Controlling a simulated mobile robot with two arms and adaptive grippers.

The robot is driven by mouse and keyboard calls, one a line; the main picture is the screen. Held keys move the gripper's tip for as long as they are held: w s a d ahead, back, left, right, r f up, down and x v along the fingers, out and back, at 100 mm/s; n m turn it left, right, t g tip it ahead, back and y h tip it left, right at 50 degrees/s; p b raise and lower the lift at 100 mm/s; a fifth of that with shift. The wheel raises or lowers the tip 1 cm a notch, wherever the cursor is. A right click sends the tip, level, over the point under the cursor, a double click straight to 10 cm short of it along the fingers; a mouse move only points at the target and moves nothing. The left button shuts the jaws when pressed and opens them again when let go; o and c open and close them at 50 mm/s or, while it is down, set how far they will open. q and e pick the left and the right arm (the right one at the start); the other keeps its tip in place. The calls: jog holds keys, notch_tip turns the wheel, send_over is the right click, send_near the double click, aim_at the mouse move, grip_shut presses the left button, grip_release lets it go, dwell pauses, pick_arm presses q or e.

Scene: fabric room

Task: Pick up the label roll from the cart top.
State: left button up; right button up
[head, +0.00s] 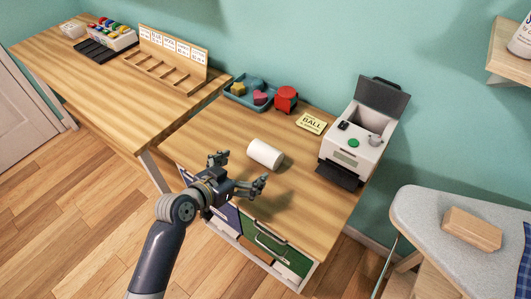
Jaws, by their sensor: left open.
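The label roll (265,153) is a white cylinder lying on its side near the middle of the wooden cart top (215,130). My left gripper (243,170) is open and empty, with its two fingers spread apart. In the head view it shows just in front of and to the left of the roll, over the cart's front edge. The roll is in full view and I see no contact between it and the fingers. My right gripper is not in view.
A white label printer (352,143) with its lid up stands right of the roll. Behind are a teal tray (248,93) of colored pieces, a red object (286,98) and a yellow card (311,123). A long table (110,75) adjoins at left; an ironing board (440,225) is at right.

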aim_at(263, 151)
pick_arm(q)
jog(key=w+d, duration=0.2)
jog(key=w, duration=0.1)
jog(key=w+d, duration=0.1)
jog(key=shift+w+f, duration=0.3)
jog(key=shift+w, duration=0.1)
jog(key=shift+p+x, duration=0.65)
jog(key=shift+x, duration=2.4)
jog(key=shift+a, duration=0.15)
jog(key=shift+c, duration=0.6)
jog(key=c, duration=1)
